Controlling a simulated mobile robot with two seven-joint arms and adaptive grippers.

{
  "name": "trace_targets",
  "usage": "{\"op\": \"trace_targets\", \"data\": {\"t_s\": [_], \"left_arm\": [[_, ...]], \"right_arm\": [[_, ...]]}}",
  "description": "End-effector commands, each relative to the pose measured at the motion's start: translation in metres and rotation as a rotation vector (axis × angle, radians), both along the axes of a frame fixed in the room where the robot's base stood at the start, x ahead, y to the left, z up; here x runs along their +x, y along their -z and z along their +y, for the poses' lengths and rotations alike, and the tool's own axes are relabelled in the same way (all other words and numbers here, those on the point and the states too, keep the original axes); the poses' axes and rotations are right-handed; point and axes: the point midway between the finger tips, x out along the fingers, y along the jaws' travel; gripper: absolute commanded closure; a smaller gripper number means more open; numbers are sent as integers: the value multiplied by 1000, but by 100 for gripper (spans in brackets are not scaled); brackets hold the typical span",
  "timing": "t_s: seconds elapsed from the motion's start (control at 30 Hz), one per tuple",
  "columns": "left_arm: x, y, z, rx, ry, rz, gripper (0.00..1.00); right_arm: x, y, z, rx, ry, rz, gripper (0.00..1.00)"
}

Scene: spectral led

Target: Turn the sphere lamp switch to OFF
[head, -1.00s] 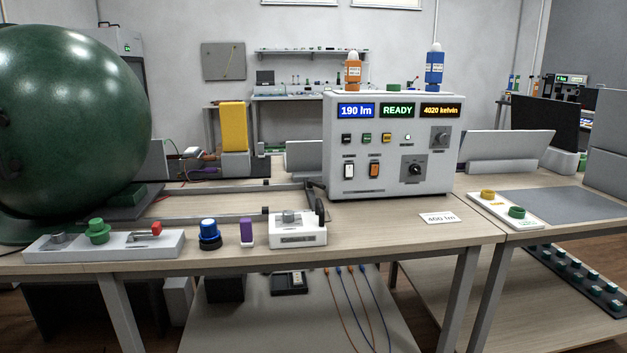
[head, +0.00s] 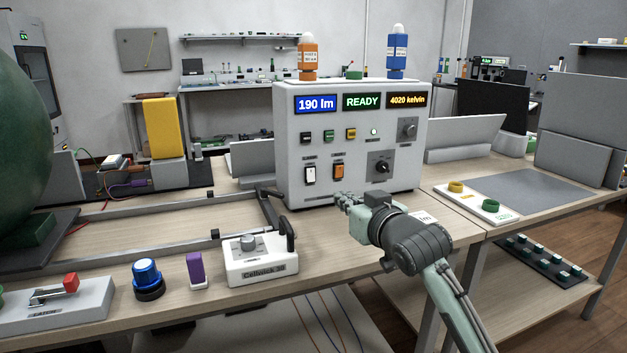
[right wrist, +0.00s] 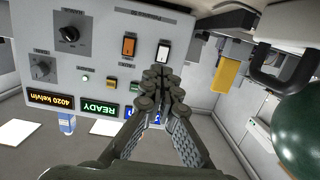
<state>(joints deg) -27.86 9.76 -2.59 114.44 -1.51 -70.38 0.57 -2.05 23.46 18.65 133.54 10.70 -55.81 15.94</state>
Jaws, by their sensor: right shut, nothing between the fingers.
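The grey-white control box (head: 348,115) stands on the bench, its displays reading 190 lm, READY and 4020 kelvin. Two rocker switches sit low on its front: a white one (head: 310,174) and an orange one (head: 338,172). Their labels are too small to read, so I cannot tell which is the sphere lamp switch. The right wrist view also shows the white rocker (right wrist: 163,52) and orange rocker (right wrist: 129,46) upside down. My right gripper (head: 348,199) is shut and empty, in front of the box below the rockers. Its fingertips (right wrist: 160,75) appear near the white rocker. My left gripper is not in view.
A black rotary knob (head: 381,167) is right of the rockers. Orange (head: 308,55) and blue (head: 397,52) lamps stand on the box. A white block with a knob (head: 260,258) lies front left. The large green sphere (head: 22,140) is at the left edge.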

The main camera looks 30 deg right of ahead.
Motion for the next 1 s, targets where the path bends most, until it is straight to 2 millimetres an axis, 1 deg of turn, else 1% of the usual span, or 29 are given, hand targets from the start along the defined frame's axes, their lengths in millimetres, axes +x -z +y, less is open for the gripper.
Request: {"op": "trace_targets", "data": {"t_s": [0.03, 0.17, 0.3, 0.5, 0.6, 0.7, 0.8, 1.0], "left_arm": [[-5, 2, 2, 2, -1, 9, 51], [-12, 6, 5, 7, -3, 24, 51], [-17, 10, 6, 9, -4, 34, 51], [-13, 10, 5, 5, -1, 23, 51], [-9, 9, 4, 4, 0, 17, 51], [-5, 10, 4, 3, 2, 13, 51], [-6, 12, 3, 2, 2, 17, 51], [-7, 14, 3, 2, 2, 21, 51]], "right_arm": [[4, 0, -1, 0, 0, -1, 100], [23, 3, -6, 0, 0, 0, 100], [51, 8, -12, 0, 0, 1, 100], [92, 14, -22, 0, 1, 1, 100], [108, 17, -26, -1, 1, 1, 100], [120, 20, -29, -1, 1, 2, 100], [127, 22, -31, 0, 0, 2, 100], [132, 23, -32, -1, 0, 2, 100]]}}
